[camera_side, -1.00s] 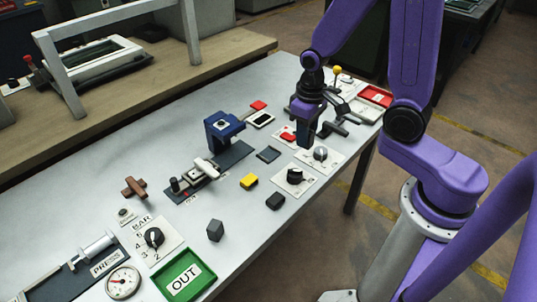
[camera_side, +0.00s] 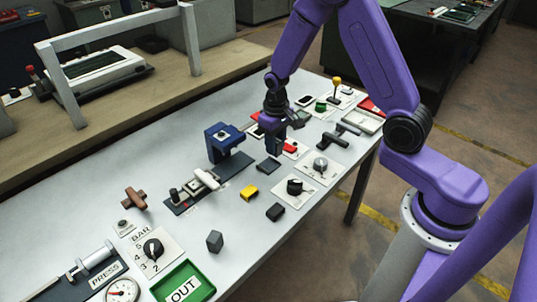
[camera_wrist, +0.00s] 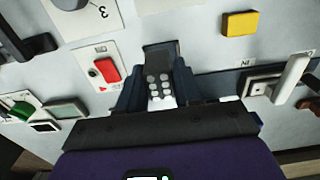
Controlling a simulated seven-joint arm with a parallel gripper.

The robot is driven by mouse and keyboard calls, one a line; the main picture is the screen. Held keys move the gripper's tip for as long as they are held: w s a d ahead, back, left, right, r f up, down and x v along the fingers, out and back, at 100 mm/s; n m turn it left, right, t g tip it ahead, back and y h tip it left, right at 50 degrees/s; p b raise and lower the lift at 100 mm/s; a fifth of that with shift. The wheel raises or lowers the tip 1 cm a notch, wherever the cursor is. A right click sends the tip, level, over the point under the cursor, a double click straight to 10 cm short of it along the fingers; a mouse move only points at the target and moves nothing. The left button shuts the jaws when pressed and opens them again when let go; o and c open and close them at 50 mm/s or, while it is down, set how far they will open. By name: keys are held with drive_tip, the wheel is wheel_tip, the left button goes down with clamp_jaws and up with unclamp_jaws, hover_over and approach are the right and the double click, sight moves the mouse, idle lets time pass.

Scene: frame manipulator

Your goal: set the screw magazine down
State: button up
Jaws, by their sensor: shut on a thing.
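My gripper (camera_wrist: 158,95) is shut on a small block with several pale round dots on its face, which I take to be the screw magazine (camera_wrist: 160,86). In the side view my gripper (camera_side: 276,146) is low over the middle of the table, and the held piece is mostly hidden there by the fingers. I cannot tell whether the held piece touches the table.
A red rocker switch (camera_wrist: 108,72) is close left of the fingers in the wrist view. A blue fixture (camera_side: 222,139) stands left of the gripper in the side view. A yellow block (camera_side: 249,193) and a dial panel (camera_side: 320,166) are nearby. Bare table lies in front.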

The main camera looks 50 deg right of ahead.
drive_tip(key=shift+w+f, duration=1.25)
drive_tip(key=shift+f, duration=0.3)
drive_tip(key=shift+w+f, duration=0.1)
drive_tip(key=shift+f, duration=1.5)
drive_tip(key=shift+f, duration=0.1)
drive_tip(key=o, duration=1.1)
drive_tip(key=shift+c, duration=0.2)
